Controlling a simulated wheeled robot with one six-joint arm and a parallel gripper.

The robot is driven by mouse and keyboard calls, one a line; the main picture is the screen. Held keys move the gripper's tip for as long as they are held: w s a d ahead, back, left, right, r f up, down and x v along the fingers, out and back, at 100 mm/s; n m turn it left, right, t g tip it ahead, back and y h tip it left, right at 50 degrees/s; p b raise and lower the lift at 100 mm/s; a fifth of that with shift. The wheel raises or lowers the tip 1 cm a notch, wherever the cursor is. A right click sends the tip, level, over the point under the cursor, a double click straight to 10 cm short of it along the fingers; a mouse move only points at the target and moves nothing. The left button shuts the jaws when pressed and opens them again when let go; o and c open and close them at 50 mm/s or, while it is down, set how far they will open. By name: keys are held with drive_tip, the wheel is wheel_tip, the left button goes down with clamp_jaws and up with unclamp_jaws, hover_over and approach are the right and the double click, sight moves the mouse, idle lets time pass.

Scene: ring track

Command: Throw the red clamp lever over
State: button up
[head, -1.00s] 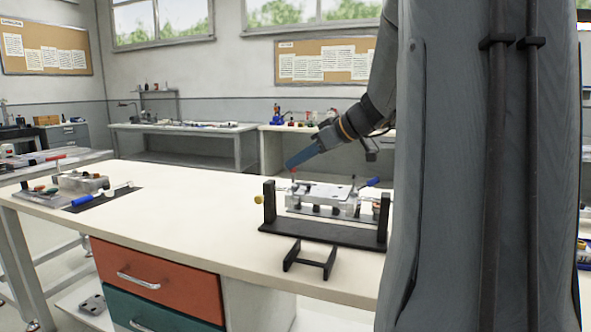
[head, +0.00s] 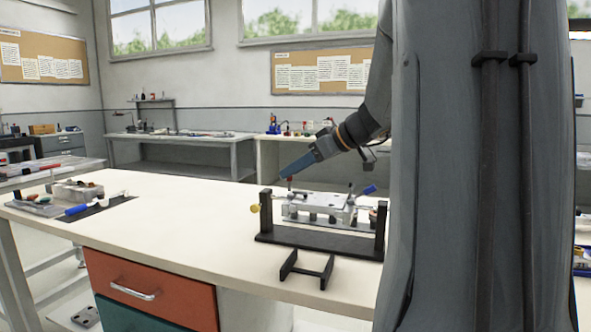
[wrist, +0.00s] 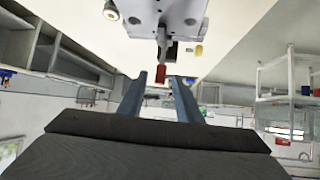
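The red clamp lever (head: 290,182) stands up from the left end of a grey metal fixture (head: 325,205) on the white bench. Its red tip also shows in the wrist view (wrist: 160,73), between the ends of my two fingers. My gripper (head: 284,173) comes down from the right, with its blue-grey fingers at the lever's top. In the wrist view my gripper (wrist: 162,80) is open, with a visible gap on each side of the red tip. The lever's lower part is partly hidden in the head view.
A blue handle (head: 369,189) is at the fixture's right. A small black stand (head: 306,270) sits in front.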

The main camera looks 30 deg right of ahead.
drive_tip(key=v, duration=0.7)
drive_tip(key=shift+s+d+r, duration=0.15)
drive_tip(key=shift+s+r, duration=0.05)
drive_tip(key=shift+s, duration=0.1)
drive_tip(key=s+a+f+m+g, duration=0.1)
drive_tip(key=a+f+g, duration=0.1)
drive_tip(key=a+f, duration=0.35)
drive_tip(key=s+a+f+g, duration=0.2)
drive_tip(key=a, duration=0.7)
drive_tip(key=s+a+f+m+g, duration=0.1)
drive_tip(key=a+f+g, duration=0.1)
drive_tip(key=a+f, duration=0.35)
drive_tip(key=s+a+f+g+h, duration=0.2)
drive_tip(key=s+a+f, duration=0.4)
drive_tip(key=s+a, duration=0.25)
drive_tip(key=s+a+f+g+h, duration=0.2)
drive_tip(key=s+a+f, duration=0.45)
drive_tip(key=s, duration=0.35)
drive_tip(key=d+r+m+h+p, duration=0.1)
drive_tip(key=d+r+m+p, duration=0.2)
drive_tip(key=d+r+p, duration=0.5)
drive_tip(key=p, duration=0.7)
drive_tip(key=shift+d+r, duration=0.2)
drive_tip(key=shift+r, duration=0.1)
